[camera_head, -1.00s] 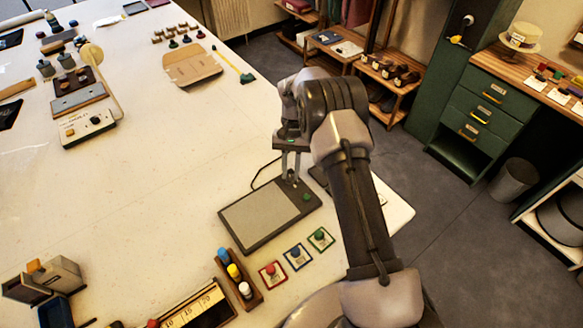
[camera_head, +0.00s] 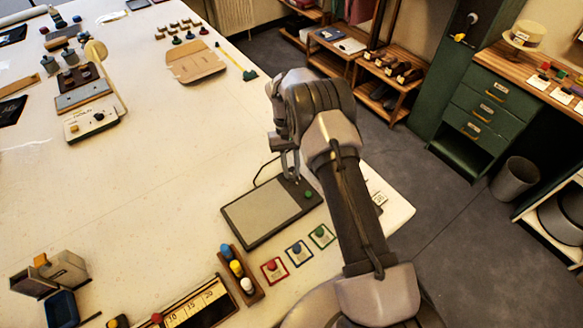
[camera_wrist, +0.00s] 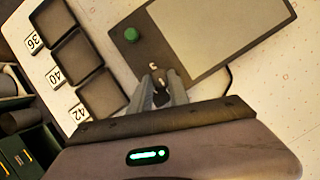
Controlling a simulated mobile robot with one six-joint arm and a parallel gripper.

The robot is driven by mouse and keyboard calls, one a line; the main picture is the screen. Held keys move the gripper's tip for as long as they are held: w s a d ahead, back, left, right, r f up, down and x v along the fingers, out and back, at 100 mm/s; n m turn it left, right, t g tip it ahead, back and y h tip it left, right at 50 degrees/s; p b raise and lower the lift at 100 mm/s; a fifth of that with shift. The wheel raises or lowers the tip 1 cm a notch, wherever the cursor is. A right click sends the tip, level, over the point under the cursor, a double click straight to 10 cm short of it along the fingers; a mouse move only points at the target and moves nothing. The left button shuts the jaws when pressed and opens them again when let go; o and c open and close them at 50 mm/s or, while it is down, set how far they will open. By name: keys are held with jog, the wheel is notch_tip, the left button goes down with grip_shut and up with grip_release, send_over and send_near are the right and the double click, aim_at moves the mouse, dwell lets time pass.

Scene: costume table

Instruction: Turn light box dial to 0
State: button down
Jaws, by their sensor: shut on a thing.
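The light box (camera_head: 270,212) is a flat dark slab with a pale panel, lying on the white table. It also shows in the wrist view (camera_wrist: 215,30). My gripper (camera_head: 288,176) is over the box's far right end. In the wrist view my gripper (camera_wrist: 162,88) has its fingers closed on a small dark dial (camera_wrist: 160,98) at the box's corner. A few pale marks sit on the box beside the dial; I cannot read them or the dial's setting. A green button (camera_wrist: 131,35) is on the same dark strip, clear of the fingers.
A dark tray with several compartments (camera_wrist: 85,53) and number cards lies next to the box.

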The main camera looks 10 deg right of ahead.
jog(key=c, duration=1.3)
grip_release()
jog(key=shift+o, duration=0.2)
jog(key=shift+r, duration=0.1)
jog(key=p+v, duration=0.2)
jog(key=v, duration=0.9)
jog(key=shift+w+r, duration=0.25)
jog(key=shift+r, duration=0.1)
